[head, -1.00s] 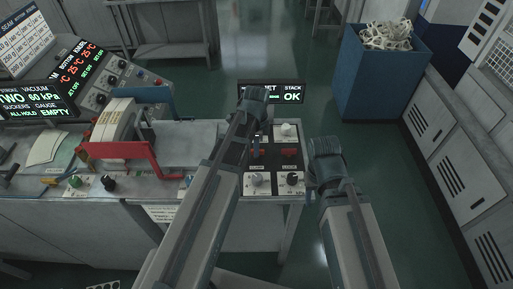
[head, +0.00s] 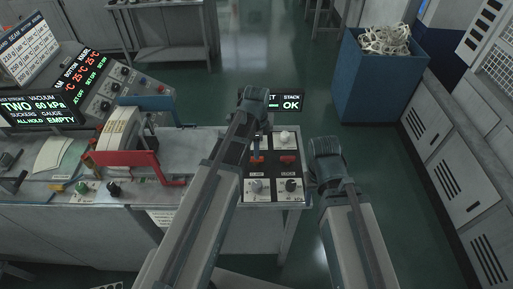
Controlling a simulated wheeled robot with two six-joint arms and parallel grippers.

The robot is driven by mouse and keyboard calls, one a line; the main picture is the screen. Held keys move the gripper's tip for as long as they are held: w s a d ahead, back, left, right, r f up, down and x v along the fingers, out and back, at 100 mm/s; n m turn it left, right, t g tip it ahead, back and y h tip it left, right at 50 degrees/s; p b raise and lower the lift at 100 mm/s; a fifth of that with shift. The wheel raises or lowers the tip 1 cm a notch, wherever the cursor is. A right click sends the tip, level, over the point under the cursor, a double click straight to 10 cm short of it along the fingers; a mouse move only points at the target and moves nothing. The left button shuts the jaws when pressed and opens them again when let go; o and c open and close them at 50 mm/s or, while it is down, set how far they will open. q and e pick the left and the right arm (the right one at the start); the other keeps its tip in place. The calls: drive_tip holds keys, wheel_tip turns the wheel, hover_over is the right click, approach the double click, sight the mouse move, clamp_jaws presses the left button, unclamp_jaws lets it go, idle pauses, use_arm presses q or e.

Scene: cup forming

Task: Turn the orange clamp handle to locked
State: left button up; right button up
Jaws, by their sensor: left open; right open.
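Grey knobs sit at the panel's near edge, a left one (head: 256,185) and a right one (head: 291,185). My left gripper (head: 254,97) is open above the panel's far left side, apart from it. My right gripper (head: 325,150) is open just right of the panel.
A small OK display (head: 291,104) stands behind the panel, partly covered by my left gripper. A red frame (head: 126,158) holding a pale stack is on the bench to the left. A blue bin (head: 380,85) stands on the floor at right, with clear floor before it.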

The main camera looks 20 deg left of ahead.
use_arm(q)
wheel_tip(320, 180, up, 10)
drive_tip(key=p, duration=0.8)
drive_tip(key=shift+f, duration=0.25)
use_arm(e)
wheel_tip(320, 180, up, 10)
drive_tip(key=shift+f, duration=0.25)
